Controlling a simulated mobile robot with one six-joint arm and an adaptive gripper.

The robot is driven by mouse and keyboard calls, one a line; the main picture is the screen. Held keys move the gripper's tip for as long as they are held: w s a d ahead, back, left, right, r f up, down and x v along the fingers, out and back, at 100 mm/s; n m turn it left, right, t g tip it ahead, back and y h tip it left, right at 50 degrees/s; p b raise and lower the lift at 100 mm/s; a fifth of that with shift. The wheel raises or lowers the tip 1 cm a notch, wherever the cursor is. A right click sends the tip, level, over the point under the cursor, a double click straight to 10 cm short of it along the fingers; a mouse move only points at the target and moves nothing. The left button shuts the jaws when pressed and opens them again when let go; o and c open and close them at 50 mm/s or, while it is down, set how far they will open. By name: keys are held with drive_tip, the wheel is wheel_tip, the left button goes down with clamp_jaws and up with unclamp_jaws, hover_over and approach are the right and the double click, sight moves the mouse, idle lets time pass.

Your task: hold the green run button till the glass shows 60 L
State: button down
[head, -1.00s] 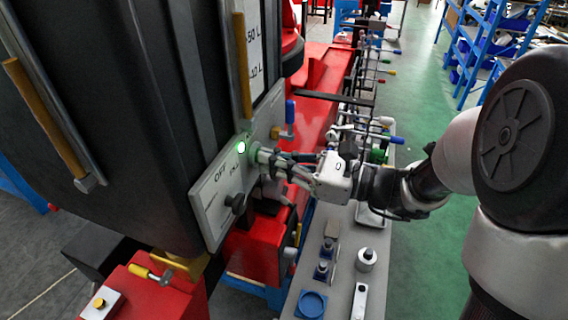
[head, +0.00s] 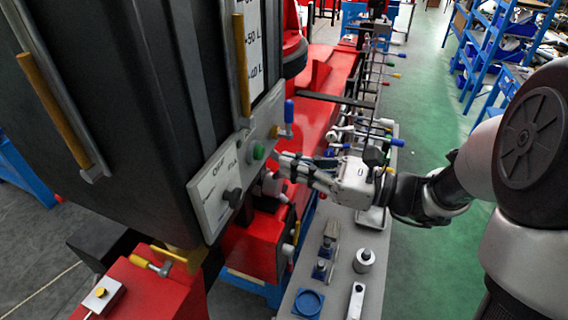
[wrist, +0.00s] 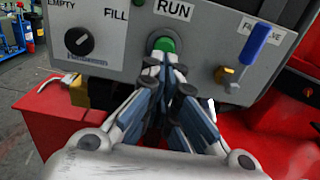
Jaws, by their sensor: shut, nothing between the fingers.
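The green run button (head: 258,151) sits on the grey control panel (head: 212,200), unlit, and its top shows below the RUN label in the wrist view (wrist: 163,43). My gripper (head: 281,159) is shut and empty, its tips just right of the button with a small gap in the head view. In the wrist view its tips (wrist: 160,60) cover the button's lower part. The glass (head: 242,65) is an upright tube with an amber column. The column's top stands above the 50 L mark, near the picture's top edge; a higher mark is cut off, so I cannot read the exact level.
A black selector knob (wrist: 79,40) between EMPTY and FILL and a blue-handled lever (wrist: 254,45) flank the button. A second amber tube (head: 55,110) is on the black tank's left. A grey bench (head: 340,265) with small parts lies below my arm.

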drive_tip(key=v, duration=0.9)
drive_tip(key=shift+d, duration=0.2)
drive_tip(key=shift+w+a, duration=0.1)
drive_tip(key=shift+r, duration=0.1)
idle(0.6)
